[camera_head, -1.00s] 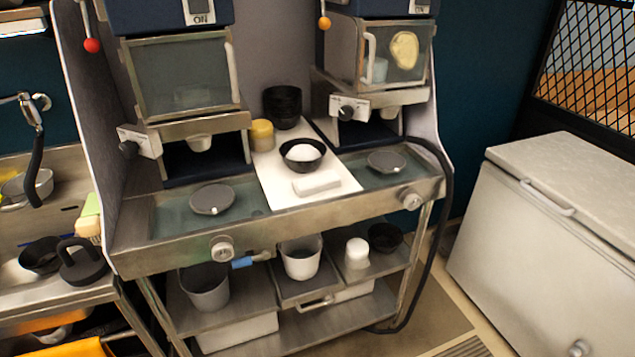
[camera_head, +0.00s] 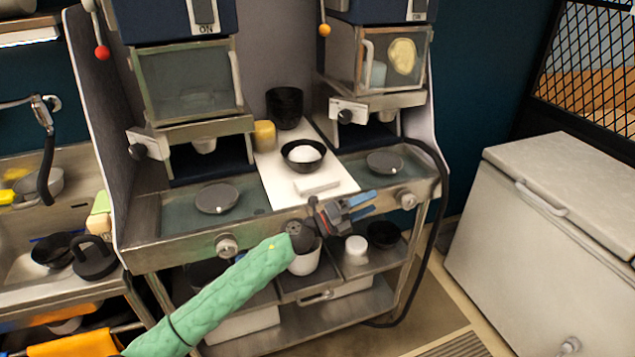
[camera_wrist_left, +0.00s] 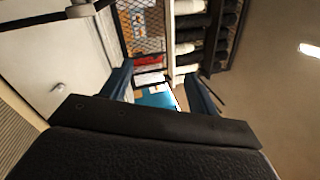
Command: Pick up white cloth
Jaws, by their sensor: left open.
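A small folded white cloth (camera_head: 317,186) lies near the front end of the white board (camera_head: 284,187) on the metal counter. My left gripper (camera_head: 368,203) is open and empty, in front of the counter's front edge, to the right of the cloth and a little lower in the picture. Its blue fingers point right. In the left wrist view the open fingers (camera_wrist_left: 162,85) frame distant shelves and mesh, and no cloth shows there. My right gripper is in neither view.
A black bowl (camera_head: 303,154) with white contents stands on the board behind the cloth. Round grey lids (camera_head: 217,198) lie on either side. The counter's knobbed front edge (camera_head: 228,247) is close to my arm. A white chest (camera_head: 560,230) stands at right.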

